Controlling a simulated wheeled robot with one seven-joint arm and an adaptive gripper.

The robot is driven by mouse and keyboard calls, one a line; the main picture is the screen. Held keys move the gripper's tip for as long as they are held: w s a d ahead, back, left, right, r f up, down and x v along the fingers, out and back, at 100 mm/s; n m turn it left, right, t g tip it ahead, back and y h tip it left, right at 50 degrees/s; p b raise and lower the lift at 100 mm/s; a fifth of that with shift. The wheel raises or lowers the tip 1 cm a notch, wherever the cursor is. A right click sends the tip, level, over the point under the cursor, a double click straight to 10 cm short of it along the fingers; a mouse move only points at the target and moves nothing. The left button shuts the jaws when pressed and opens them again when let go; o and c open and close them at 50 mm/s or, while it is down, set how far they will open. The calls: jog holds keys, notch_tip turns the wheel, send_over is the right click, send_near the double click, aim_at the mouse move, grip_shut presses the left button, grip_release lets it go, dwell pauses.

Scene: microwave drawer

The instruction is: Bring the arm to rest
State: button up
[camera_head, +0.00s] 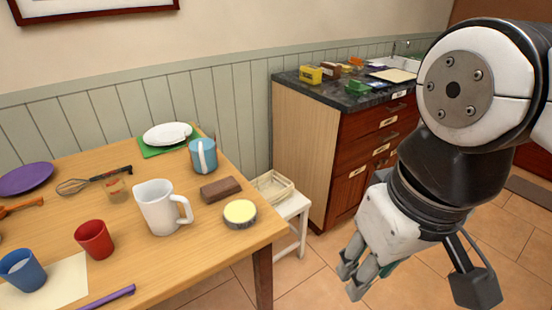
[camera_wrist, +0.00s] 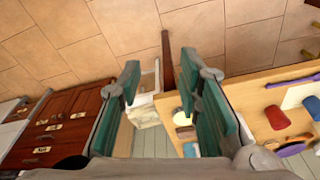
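My gripper (camera_head: 358,272) hangs at the right of the head view, over the floor between the table and the dark red cabinet. In the wrist view my gripper (camera_wrist: 160,95) shows two green-padded fingers set wide apart, with nothing between them but the view of the floor and the table edge. It is open and empty. It touches nothing that I can see. My arm is bent, with its white and black links filling the right side of the head view.
A wooden table (camera_head: 140,250) at left holds a white pitcher (camera_head: 160,207), a red cup (camera_head: 95,240), a blue mug (camera_head: 203,156) and a brown block (camera_head: 220,189). A white stool (camera_head: 292,208) with a basket (camera_head: 272,186) stands beside it. A cabinet (camera_head: 350,165) with drawers stands behind. Tiled floor is free.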

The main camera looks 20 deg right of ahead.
notch_tip(320, 180, up, 13)
jog(key=t+p, duration=0.2)
jog(key=p, duration=0.9)
jog(key=shift+d, duration=0.2)
jog(key=shift+w+f, duration=0.1)
